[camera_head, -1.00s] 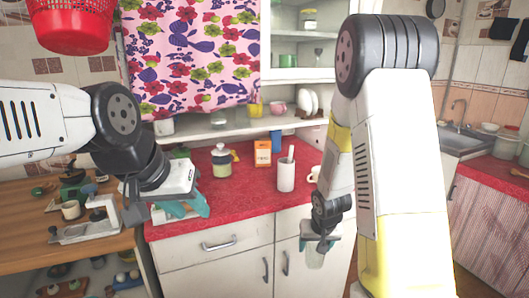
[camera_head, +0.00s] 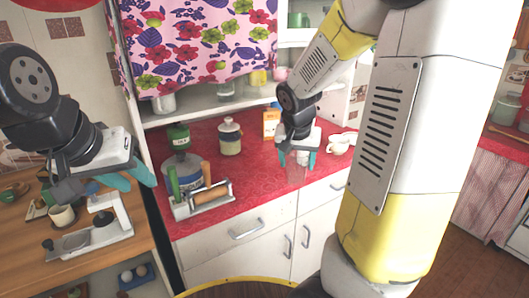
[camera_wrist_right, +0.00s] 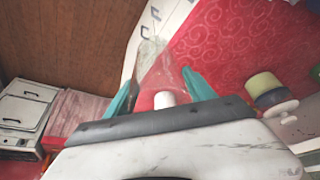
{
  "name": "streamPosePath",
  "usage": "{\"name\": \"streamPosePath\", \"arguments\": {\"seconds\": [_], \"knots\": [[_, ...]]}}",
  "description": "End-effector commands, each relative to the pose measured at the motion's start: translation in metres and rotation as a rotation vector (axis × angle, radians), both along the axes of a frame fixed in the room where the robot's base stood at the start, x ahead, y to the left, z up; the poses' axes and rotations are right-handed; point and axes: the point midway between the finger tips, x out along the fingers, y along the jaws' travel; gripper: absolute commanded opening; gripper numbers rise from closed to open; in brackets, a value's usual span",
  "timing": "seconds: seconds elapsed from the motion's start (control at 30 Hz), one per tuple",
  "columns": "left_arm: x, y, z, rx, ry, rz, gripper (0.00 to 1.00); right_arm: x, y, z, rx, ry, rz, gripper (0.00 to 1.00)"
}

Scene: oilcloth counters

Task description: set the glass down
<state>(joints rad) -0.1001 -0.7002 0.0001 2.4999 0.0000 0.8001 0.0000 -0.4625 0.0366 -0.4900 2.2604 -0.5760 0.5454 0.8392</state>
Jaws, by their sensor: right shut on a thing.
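The clear glass (camera_wrist_right: 160,76) is between the teal fingers of my right gripper (camera_wrist_right: 165,90) in the right wrist view. It looks faint and pinkish against the red cloth. In the head view my right gripper (camera_head: 298,160) points down over the red counter (camera_head: 262,180), near its front edge. The glass is hard to make out there, and I cannot tell whether it touches the counter. My left gripper (camera_head: 128,180) is open and empty, over the wooden counter at the left.
A lidded jar (camera_head: 230,137) and an orange box (camera_head: 271,123) stand behind on the red counter. A white cup (camera_head: 338,145) is right of my right gripper. A rack with rolling-pin-like handles (camera_head: 203,200) is at the left. Red cloth between rack and gripper is clear.

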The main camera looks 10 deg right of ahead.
Motion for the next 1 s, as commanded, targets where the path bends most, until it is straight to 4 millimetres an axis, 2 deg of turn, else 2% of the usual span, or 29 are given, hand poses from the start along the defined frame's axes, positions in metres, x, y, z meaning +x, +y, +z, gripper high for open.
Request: {"name": "streamPosePath", "arguments": {"seconds": [0.3,0.5,0.6,0.73,1.0], "knots": [[0.000,0.000,0.000,0.000,0.000,0.000,0.36,0.087,-0.004,-0.010,-0.003,0.000,0.000,0.12],[0.000,0.000,0.000,0.000,0.000,0.000,0.36,0.128,-0.005,-0.013,-0.002,-0.001,0.001,0.12],[0.000,0.000,0.000,0.000,0.000,0.000,0.36,0.138,-0.004,-0.014,-0.001,-0.001,0.003,0.12],[0.000,0.000,0.000,0.000,0.000,0.000,0.36,0.140,-0.004,-0.018,0.000,0.000,0.003,0.12],[0.000,0.000,0.000,0.000,0.000,0.000,0.36,0.140,-0.004,-0.049,-0.001,0.000,0.003,0.12]]}}
